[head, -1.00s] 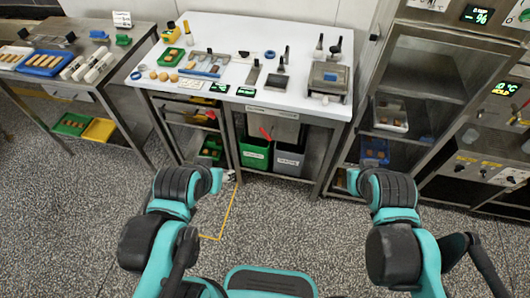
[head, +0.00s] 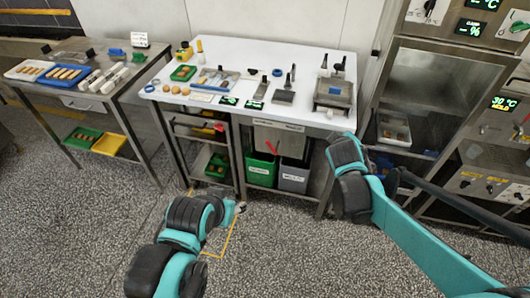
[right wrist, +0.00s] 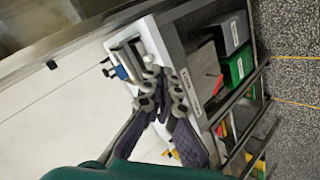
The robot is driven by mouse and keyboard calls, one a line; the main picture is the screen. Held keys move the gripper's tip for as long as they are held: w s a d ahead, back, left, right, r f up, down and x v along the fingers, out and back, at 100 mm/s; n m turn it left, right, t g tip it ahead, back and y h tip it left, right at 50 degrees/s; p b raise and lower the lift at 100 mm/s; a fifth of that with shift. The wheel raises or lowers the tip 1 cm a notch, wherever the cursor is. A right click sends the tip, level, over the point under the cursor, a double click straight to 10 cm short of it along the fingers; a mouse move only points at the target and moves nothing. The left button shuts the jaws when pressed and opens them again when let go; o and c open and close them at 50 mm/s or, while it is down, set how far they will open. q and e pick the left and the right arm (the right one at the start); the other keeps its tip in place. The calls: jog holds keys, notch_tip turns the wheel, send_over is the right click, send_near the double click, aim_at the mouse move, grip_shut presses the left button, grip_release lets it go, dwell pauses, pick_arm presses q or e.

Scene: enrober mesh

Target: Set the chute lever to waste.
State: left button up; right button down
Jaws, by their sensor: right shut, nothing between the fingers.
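The red chute lever (head: 271,147) sits under the white worktable, in front of a grey metal chute panel (head: 279,138). Its upper end leans to the left in the head view. Below it stand a green bin (head: 261,172) and, to its right, a grey bin (head: 293,178); their labels are too small to read surely. The lever also shows in the right wrist view (right wrist: 218,85). My right gripper (right wrist: 163,76) is shut and empty, apart from the lever; in the head view my right wrist hides it by the table's right front. My left gripper (head: 239,208) is low before the table, its fingers unclear.
The white worktable (head: 225,52) carries trays, small tools and a metal device (head: 333,93) at its right end. A metal rack with displays (head: 458,100) stands to the right. A side table (head: 105,100) stands to the left. The speckled floor before the worktable is open.

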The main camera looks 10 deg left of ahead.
jog(key=w+a+f+n+t+y+b, duration=0.25)
jog(key=w+a+f+n, duration=0.55)
jog(key=w+a+f, duration=0.6)
jog(key=s+a+f+n+t+y+b, duration=0.2)
jog(key=a+f+n, duration=0.7)
jog(key=a+f, duration=0.7)
notch_tip(320, 180, down, 3)
jog(key=shift+r+y+b, duration=0.15)
jog(key=shift+y+b, duration=0.2)
jog(key=shift+b, duration=0.55)
jog(key=shift+w, duration=0.1)
